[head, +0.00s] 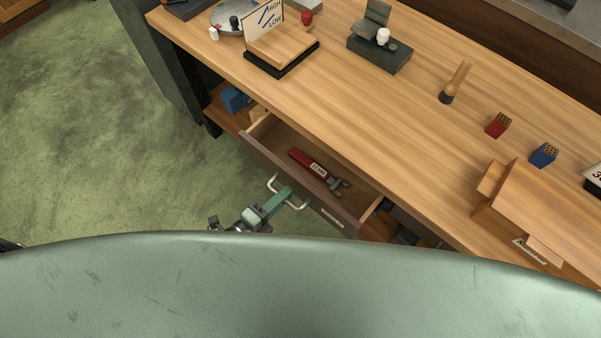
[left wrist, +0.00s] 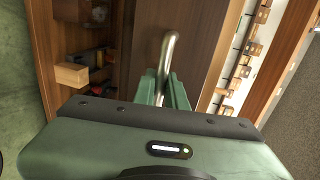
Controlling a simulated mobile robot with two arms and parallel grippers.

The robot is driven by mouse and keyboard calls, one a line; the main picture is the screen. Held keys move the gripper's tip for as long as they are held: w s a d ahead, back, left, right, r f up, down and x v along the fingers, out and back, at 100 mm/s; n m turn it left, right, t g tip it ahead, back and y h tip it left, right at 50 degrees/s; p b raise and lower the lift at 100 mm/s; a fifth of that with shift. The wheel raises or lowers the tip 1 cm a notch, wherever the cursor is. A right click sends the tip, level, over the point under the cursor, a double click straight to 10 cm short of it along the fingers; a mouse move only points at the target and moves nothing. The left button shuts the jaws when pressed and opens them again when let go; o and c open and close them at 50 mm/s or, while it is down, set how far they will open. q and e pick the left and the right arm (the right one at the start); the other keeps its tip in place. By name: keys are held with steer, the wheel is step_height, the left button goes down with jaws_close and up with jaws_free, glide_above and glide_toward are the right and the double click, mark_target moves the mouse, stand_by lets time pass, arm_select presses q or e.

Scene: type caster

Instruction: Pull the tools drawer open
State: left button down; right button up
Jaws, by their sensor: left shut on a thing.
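The tools drawer (head: 263,160) stands pulled out from under the workbench, with its inside showing. A red-handled tool (head: 312,164) with a grey metal end lies in it. The drawer's pale metal bar handle (head: 272,184) is on its front, and it also shows in the left wrist view (left wrist: 169,48). My left gripper (head: 286,191) is at the middle of the handle, shut on the bar. Its green fingers also show in the left wrist view (left wrist: 163,88), on either side of the bar. My right gripper is not in view.
The wooden workbench top (head: 400,110) carries a HIGH/LOW sign (head: 264,24), a wooden-handled stamp (head: 456,82), a red block (head: 498,125) and a blue block (head: 544,154). A shelf with a blue object (head: 234,99) is left of the drawer. The green floor (head: 110,130) before the bench is clear.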

arm_select(q)
steer(key=f+p+v, duration=0.1)
steer(key=f+v, duration=0.2)
steer(key=v, duration=1)
steer(key=shift+s+a, duration=0.45)
steer(key=shift+s, duration=0.05)
steer(key=shift+r, duration=0.1)
steer(key=c, duration=1.5)
jaws_free()
steer(key=shift+o, duration=0.2)
steer(key=v, duration=0.8)
steer(key=shift+w, duration=0.1)
